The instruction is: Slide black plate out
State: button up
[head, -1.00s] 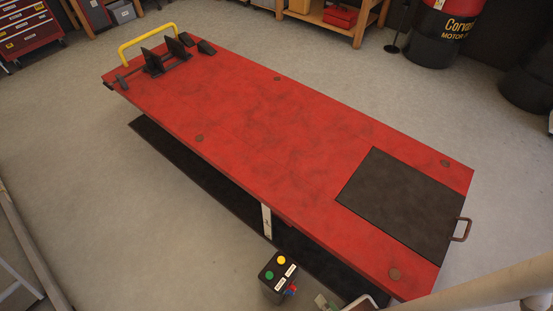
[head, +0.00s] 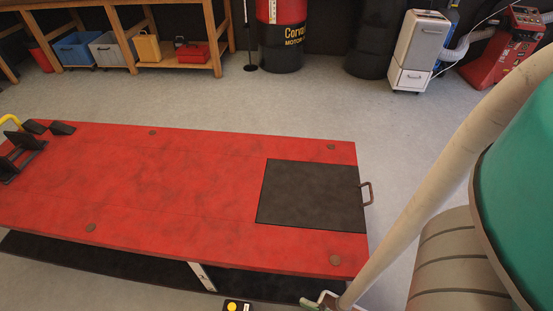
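The black plate (head: 311,195) lies flat in the right end of the red lift table (head: 130,185). A brown U-shaped handle (head: 367,194) sticks out from the plate's right edge, past the table's end. The plate looks level with the table top. At the bottom edge, the end of my arm with my gripper (head: 324,301) shows only in part, in front of the table's near right corner. It is apart from the handle, and its fingers are too small and cut off to read.
A control box (head: 237,306) with a yellow button is at the bottom edge. Barrels (head: 281,35) and a grey cabinet (head: 420,50) stand at the back. The floor right of the handle is clear.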

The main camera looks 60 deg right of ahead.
aim_at(321, 196)
jog(key=k+l+z, duration=0.15)
jog(key=k, duration=0.5)
jog(key=j+z, duration=0.15)
jog(key=z, duration=0.25)
jog(key=j+z, duration=0.1)
jog(key=z, duration=0.25)
jog(key=k+j+z, duration=0.1)
jog(key=z, duration=0.3)
jog(key=j+z, duration=0.1)
jog(key=z, duration=0.3)
jog(key=k+j, duration=0.15)
jog(key=i+l+u, duration=0.2)
jog(key=i, duration=0.55)
jog(key=j, duration=0.1)
